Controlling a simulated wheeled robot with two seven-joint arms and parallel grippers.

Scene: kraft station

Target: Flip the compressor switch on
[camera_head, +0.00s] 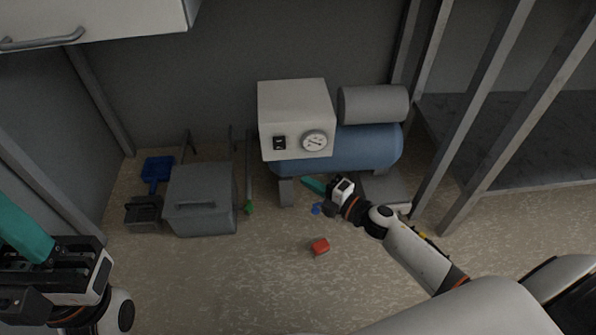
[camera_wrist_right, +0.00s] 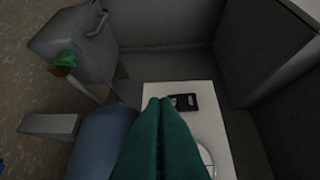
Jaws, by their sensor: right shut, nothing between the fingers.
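The compressor has a blue tank (camera_head: 375,150) and a white control box (camera_head: 292,98). On the box front are a black switch (camera_head: 279,143) and a round gauge (camera_head: 314,142). My right gripper (camera_head: 306,182) is below and in front of the box, its teal fingers pointing up-left toward the compressor, apart from it. In the right wrist view, the shut fingers (camera_wrist_right: 161,101) overlap the white box (camera_wrist_right: 205,130) beside the black switch (camera_wrist_right: 184,102) and partly hide the gauge (camera_wrist_right: 206,160). Which way the switch is set is too small to tell. My left gripper (camera_head: 22,228) is at the left edge, fingertips cut off.
A grey lidded bin (camera_head: 201,205), a blue dustpan (camera_head: 156,172) and a green-tipped stick (camera_head: 249,206) are left of the compressor. A red block (camera_head: 320,246) lies on the floor. A metal shelf frame (camera_head: 480,125) stands at the right. The front floor is mostly clear.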

